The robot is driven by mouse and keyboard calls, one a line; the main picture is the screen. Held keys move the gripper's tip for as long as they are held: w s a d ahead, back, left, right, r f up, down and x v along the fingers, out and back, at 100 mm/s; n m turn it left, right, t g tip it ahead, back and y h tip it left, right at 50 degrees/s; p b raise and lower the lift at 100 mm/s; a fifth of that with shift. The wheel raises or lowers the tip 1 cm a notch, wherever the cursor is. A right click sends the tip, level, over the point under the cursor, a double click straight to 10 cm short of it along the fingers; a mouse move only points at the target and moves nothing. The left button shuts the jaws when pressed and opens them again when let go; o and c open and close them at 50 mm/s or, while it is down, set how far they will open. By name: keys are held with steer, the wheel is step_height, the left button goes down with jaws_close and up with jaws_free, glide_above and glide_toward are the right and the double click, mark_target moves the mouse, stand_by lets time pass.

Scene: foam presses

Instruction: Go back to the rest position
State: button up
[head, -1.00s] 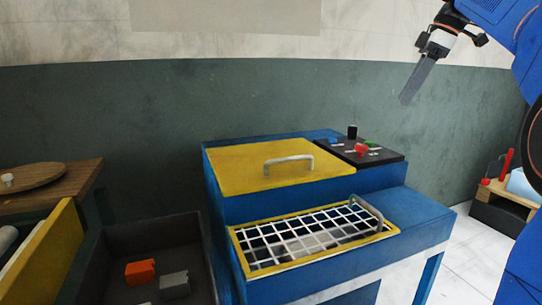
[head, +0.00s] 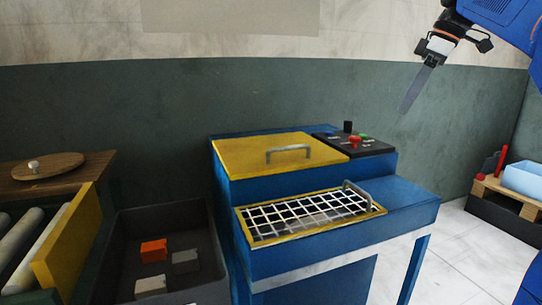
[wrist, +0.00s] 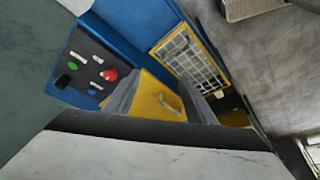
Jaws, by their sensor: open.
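My gripper (head: 416,90) hangs in the air at the upper right of the head view, above and to the right of the blue press, touching nothing. Its long grey fingers also show in the wrist view (wrist: 160,100), spread apart with nothing between them. The blue press (head: 300,188) stands below, with a closed yellow lid (head: 240,160), a white grid guard (head: 300,214) lying flat in a yellow frame, and a black control panel (head: 375,148) with a red button. The lid, guard and panel also show in the wrist view.
A dark bin (head: 122,232) with orange and grey blocks stands left of the press. Beyond it are rollers with a yellow side plate (head: 70,243) and a wooden table (head: 75,178) with a round board. A light blue box (head: 523,178) sits on a pallet at right. Floor between is clear.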

steer(key=s+a+f+m+t+h, duration=0.1)
steer(key=s+f+m, duration=0.3)
steer(key=s+f, duration=0.5)
steer(key=s+a+f+m+t+h, duration=0.1)
steer(key=s+f+m, duration=0.3)
steer(key=s+f, duration=0.6)
steer(key=s+a+f+m+h, duration=0.1)
steer(key=s+a+f+m, duration=0.2)
steer(key=s+f, duration=0.6)
step_height(320, 180, down, 10)
steer(key=shift+s+f+m+t+h, duration=0.1)
steer(key=shift+s+m+t+h, duration=0.05)
steer(key=shift+m+t+h, duration=0.25)
